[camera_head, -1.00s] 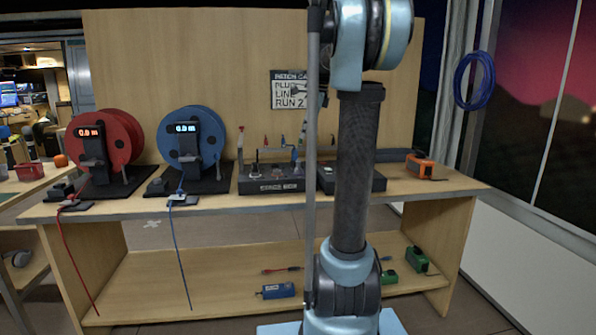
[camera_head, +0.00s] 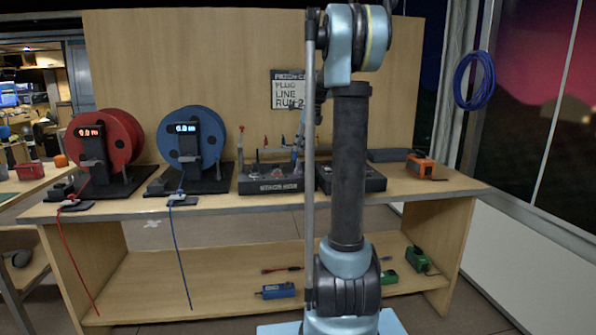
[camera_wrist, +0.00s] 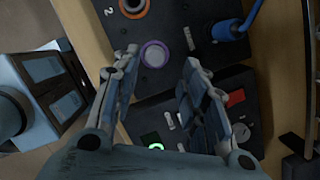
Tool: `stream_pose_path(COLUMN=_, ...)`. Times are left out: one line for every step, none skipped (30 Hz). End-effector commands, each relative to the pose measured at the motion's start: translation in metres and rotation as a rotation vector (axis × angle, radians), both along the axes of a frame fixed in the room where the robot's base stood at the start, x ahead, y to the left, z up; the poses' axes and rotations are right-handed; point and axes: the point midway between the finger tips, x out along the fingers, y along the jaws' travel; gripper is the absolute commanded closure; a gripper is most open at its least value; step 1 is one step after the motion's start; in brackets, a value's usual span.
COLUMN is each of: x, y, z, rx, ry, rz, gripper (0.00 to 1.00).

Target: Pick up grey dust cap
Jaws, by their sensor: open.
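In the wrist view my gripper (camera_wrist: 158,62) is open, its two fingers apart with nothing between their tips. A round purple-rimmed port with a pale grey centre (camera_wrist: 154,54) shows on the dark panel, between and beyond the fingertips. I cannot tell whether that grey centre is the grey dust cap. An orange-rimmed port (camera_wrist: 133,7) lies above it, beside a "2" mark.
A blue plug with cable (camera_wrist: 228,30) stands at the panel's right. The bench (camera_head: 225,208) also holds a red reel (camera_head: 118,140), a blue reel (camera_head: 208,140) and an orange tool (camera_head: 420,166).

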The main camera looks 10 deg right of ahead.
Motion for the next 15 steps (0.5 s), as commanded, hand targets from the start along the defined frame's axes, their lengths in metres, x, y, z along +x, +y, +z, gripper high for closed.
stream_pose_path(x=0.001, y=0.002, z=-0.008, rx=0.000, ry=0.000, rz=0.001, gripper=0.60)
stream_pose_path(x=0.002, y=0.003, z=-0.011, rx=0.000, ry=0.000, rz=0.002, gripper=0.60)
stream_pose_path(x=0.003, y=0.004, z=-0.015, rx=0.000, ry=0.000, rz=0.002, gripper=0.60)
stream_pose_path(x=0.003, y=0.004, z=-0.018, rx=0.000, ry=0.000, rz=0.002, gripper=0.60)
stream_pose_path(x=0.003, y=0.005, z=-0.020, rx=0.000, ry=0.000, rz=0.002, gripper=0.60)
stream_pose_path(x=0.003, y=0.005, z=-0.022, rx=0.000, ry=0.000, rz=0.002, gripper=0.60)
stream_pose_path(x=0.004, y=0.006, z=-0.023, rx=0.000, ry=0.000, rz=0.002, gripper=0.60)
stream_pose_path(x=0.004, y=0.006, z=-0.024, rx=0.000, ry=0.000, rz=0.001, gripper=0.60)
stream_pose_path(x=0.004, y=0.006, z=-0.026, rx=0.000, ry=0.000, rz=0.001, gripper=0.60)
stream_pose_path(x=0.004, y=0.006, z=-0.028, rx=0.000, ry=0.000, rz=0.001, gripper=0.60)
stream_pose_path(x=0.004, y=0.007, z=-0.030, rx=0.000, ry=0.000, rz=0.001, gripper=0.60)
stream_pose_path(x=0.003, y=0.008, z=-0.034, rx=0.000, ry=0.000, rz=0.001, gripper=0.60)
stream_pose_path(x=0.003, y=0.008, z=-0.038, rx=0.000, ry=0.000, rz=0.001, gripper=0.60)
stream_pose_path(x=0.003, y=0.009, z=-0.043, rx=0.000, ry=0.000, rz=0.001, gripper=0.60)
stream_pose_path(x=0.003, y=0.010, z=-0.048, rx=0.000, ry=0.000, rz=0.001, gripper=0.60)
